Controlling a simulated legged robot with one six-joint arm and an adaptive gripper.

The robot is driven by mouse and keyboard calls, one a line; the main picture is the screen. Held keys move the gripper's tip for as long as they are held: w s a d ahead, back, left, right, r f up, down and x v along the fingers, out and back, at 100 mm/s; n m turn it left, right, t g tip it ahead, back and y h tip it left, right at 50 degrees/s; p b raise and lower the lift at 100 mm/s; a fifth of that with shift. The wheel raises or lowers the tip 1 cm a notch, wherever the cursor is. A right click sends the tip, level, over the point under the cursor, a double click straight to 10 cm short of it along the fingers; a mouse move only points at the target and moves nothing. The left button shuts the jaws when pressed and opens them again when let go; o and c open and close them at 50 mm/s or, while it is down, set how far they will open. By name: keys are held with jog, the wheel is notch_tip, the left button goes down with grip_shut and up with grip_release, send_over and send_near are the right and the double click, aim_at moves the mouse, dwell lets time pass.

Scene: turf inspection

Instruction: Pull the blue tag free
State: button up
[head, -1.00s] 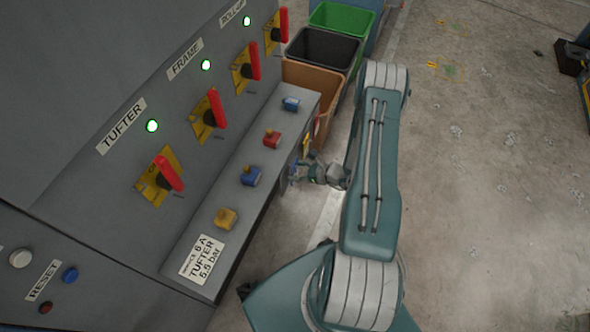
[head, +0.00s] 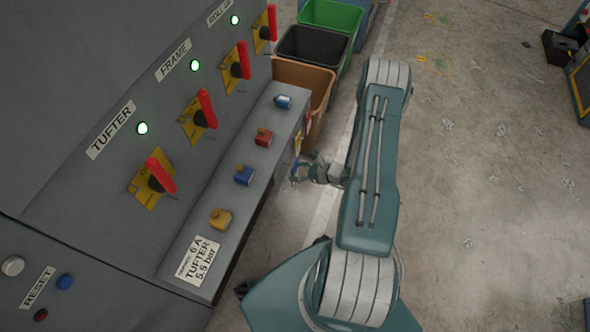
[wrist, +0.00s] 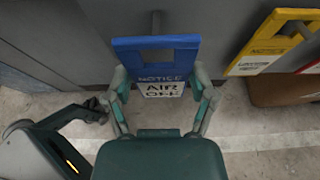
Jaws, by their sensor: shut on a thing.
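The blue tag (wrist: 185,58) hangs upright in the wrist view, with a slot near its top and a white area reading "NOTICE AIR OFF". My gripper (wrist: 160,88) is shut on its lower part, one finger at each side edge. A short peg (wrist: 155,20) sticks out of the grey panel just above the tag's top edge; I cannot tell whether it still passes through the tag. In the head view my gripper (head: 301,171) is beside the ledge front, with a small bit of the blue tag (head: 295,168) showing.
A yellow tag (wrist: 268,42) hangs to the right in the wrist view. Several padlocks sit on the ledge (head: 225,185) below red-handled switches (head: 160,175). Brown (head: 316,88), black (head: 318,47) and green bins stand beyond. The floor at right is mostly open.

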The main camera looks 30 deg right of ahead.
jog(key=shift+s+d, duration=0.2)
dwell(0.3)
jog(key=shift+s+d, duration=0.75)
jog(key=shift+s, duration=0.25)
jog(key=shift+s+d, duration=0.75)
jog(key=shift+s, duration=0.25)
